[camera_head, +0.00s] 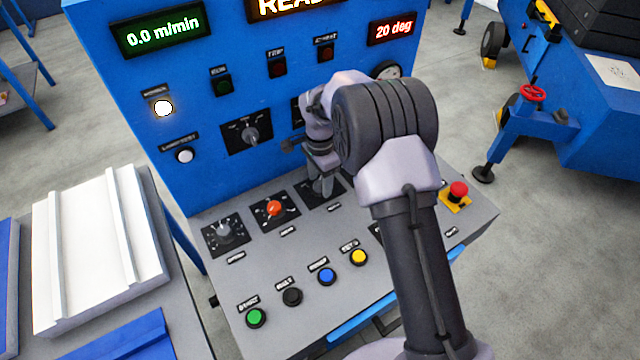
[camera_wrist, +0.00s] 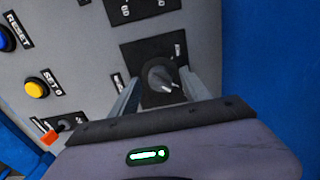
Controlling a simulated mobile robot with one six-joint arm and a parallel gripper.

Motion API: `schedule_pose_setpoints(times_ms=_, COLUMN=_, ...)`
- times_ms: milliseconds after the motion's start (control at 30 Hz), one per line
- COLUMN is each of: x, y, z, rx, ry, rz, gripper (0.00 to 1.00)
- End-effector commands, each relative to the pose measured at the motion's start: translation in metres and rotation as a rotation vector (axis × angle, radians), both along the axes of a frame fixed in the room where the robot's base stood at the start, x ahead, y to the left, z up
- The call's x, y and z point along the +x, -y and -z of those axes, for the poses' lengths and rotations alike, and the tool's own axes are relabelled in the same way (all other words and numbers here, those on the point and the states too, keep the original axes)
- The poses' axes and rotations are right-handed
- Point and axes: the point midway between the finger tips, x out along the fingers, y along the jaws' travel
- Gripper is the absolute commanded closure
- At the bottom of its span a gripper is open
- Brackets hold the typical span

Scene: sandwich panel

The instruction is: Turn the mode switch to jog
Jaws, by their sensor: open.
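My gripper (camera_head: 322,188) points down at the sloping desk, over a black switch plate (camera_head: 334,194) that it partly hides. In the wrist view my gripper (camera_wrist: 161,74) is open, with one finger on each side of a dark rotary knob (camera_wrist: 158,76). A gap shows between the fingers and the knob, and I cannot tell whether either touches it. The knob has a pale pointer mark towards the lower right. Its label is too small or hidden to read, so I cannot confirm that it is the mode switch.
Other knobs are a grey one (camera_head: 224,231), an orange-red one (camera_head: 274,208) and one on the upright panel (camera_head: 250,135). Green (camera_head: 256,317), black (camera_head: 292,296), blue (camera_head: 326,276) and yellow (camera_head: 358,257) buttons line the front. A red emergency button (camera_head: 458,190) sits right.

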Motion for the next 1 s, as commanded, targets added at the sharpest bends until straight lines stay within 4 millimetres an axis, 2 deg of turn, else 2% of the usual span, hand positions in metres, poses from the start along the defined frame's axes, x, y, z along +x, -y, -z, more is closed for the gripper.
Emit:
schedule_pose_setpoints(times_ms=267, x=0.0, y=0.0, z=0.0016, rx=0.0, ry=0.0, rz=0.0, gripper=0.45)
schedule_pose_setpoints(times_ms=500, x=-0.0001, y=0.0001, z=0.0014, rx=0.0, ry=0.0, rz=0.0, gripper=0.92)
schedule_pose_setpoints(times_ms=567, x=-0.0001, y=0.0001, z=0.0014, rx=0.0, ry=0.0, rz=0.0, gripper=1.0)
schedule_pose_setpoints(times_ms=833, x=-0.0002, y=0.0001, z=0.0007, rx=-0.001, ry=-0.001, rz=-0.027, gripper=1.0)
schedule_pose_setpoints(times_ms=1000, x=-0.0001, y=0.0, z=-0.0006, rx=0.0, ry=-0.001, rz=-0.11, gripper=1.0)
